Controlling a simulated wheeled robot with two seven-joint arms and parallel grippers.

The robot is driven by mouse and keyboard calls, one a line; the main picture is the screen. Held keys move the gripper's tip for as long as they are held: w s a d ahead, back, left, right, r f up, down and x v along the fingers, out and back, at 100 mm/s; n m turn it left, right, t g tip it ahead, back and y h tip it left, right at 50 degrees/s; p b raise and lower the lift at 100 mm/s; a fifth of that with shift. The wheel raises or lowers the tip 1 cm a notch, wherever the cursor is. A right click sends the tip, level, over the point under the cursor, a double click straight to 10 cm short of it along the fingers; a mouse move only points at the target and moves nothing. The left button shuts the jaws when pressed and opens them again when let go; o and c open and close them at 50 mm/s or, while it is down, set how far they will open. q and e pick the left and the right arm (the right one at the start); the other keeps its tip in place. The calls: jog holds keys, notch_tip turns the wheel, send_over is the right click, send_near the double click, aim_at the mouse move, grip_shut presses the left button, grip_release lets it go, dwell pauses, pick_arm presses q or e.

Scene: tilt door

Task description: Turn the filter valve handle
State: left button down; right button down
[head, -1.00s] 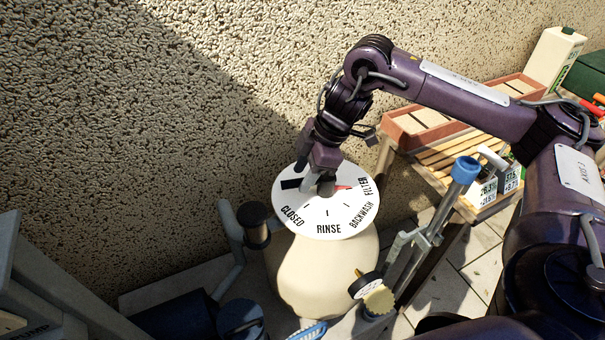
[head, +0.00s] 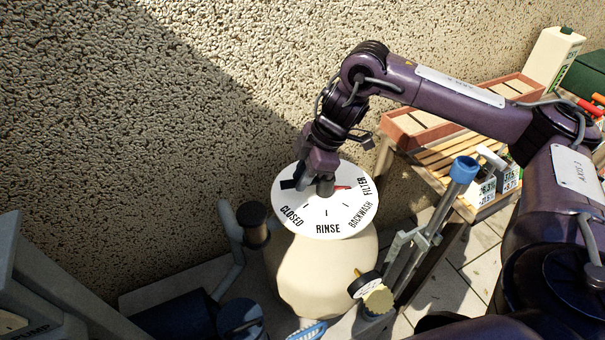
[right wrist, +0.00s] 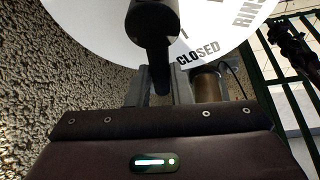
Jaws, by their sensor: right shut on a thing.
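The filter valve is a round white dial (head: 327,222) lettered CLOSED, RINSE, BACKWASH and FILTER, on top of a cream tank (head: 320,270). My right gripper (head: 304,184) comes down from above onto the handle's black side, left of the hub. In the right wrist view the black handle (right wrist: 153,35) runs down between the two fingers (right wrist: 159,90), which are shut on it near the CLOSED lettering. My left gripper is out of view.
A rough stucco wall (head: 150,100) stands close behind. A pressure gauge (head: 364,285) and a blue-topped pole (head: 463,170) stand right of the tank. A dark-capped pipe (head: 252,215) is at its left.

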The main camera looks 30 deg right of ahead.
jog(key=shift+w+d+r+m+t+p, duration=0.2)
jog(key=shift+w+m+t+p, duration=0.25)
jog(key=shift+m+p, duration=0.55)
jog(key=m+p, duration=0.2)
jog(key=w+d+m+t+h+p, duration=0.1)
jog(key=m+p, duration=0.1)
jog(key=w+m+h+p, duration=0.1)
jog(key=p, duration=0.1)
jog(key=shift+d+r+m, duration=0.1)
jog(key=shift+d+m, duration=0.2)
jog(key=shift+m, duration=0.1)
jog(key=shift+w+d+m+t+h+p, duration=0.25)
jog(key=shift+d+m+h+p, duration=0.25)
jog(key=shift+m+p, duration=0.75)
jog(key=shift+f, duration=0.2)
jog(key=c, duration=1.3)
grip_release()
